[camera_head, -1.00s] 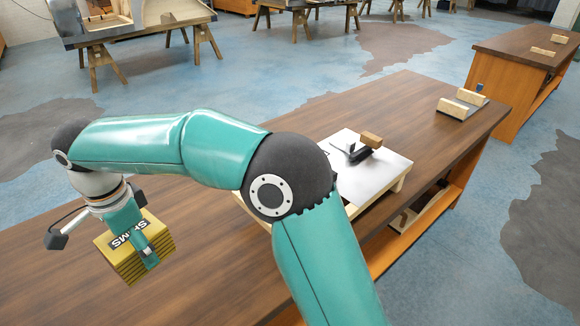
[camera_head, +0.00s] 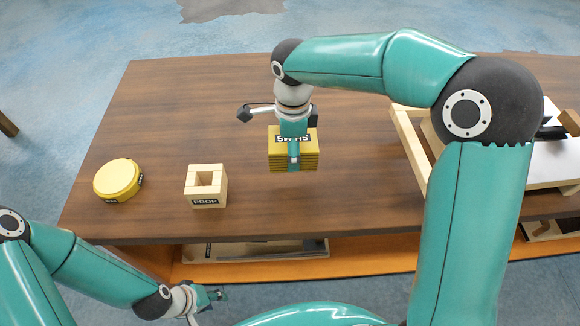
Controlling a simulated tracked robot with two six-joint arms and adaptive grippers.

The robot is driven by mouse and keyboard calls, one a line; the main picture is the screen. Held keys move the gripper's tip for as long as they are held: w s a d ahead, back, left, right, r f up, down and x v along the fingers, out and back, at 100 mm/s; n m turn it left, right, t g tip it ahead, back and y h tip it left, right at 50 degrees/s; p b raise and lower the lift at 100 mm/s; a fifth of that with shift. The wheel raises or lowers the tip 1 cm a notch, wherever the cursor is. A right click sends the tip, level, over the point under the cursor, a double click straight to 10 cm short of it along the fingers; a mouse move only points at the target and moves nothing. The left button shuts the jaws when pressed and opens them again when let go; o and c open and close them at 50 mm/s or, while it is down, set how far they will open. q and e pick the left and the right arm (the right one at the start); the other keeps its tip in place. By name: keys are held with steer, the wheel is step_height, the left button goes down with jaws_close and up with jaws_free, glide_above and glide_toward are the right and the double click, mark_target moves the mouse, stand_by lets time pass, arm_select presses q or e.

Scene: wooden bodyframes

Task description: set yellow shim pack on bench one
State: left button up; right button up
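The yellow shim pack (camera_head: 307,161), a ribbed block with a dark label, is in the middle of the head view. My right gripper (camera_head: 293,152) is shut on it, with one teal finger down its near face; the other finger is hidden. The pack is over the dark brown wooden bench (camera_head: 250,215); I cannot tell whether its underside touches the top. My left gripper (camera_head: 208,297) is low at the left, in front of the bench and apart from everything on it. It is small and partly cut off, so its opening is unclear.
A round yellow tin (camera_head: 118,180) and a square wooden block marked PROP (camera_head: 205,188) stand on the bench left of the pack. A wooden frame (camera_head: 410,140) with a pale sheet is at the right, partly behind my arm. Bench top around the pack is clear.

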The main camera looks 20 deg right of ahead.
mark_target(292, 176)
steer(key=shift+f, duration=3.65)
steer(key=o, duration=1.2)
steer(key=shift+f, duration=0.1)
steer(key=shift+o, duration=0.2)
step_height(292, 176, up, 12)
steer(key=shift+f, duration=0.15)
steer(key=shift+r, duration=0.3)
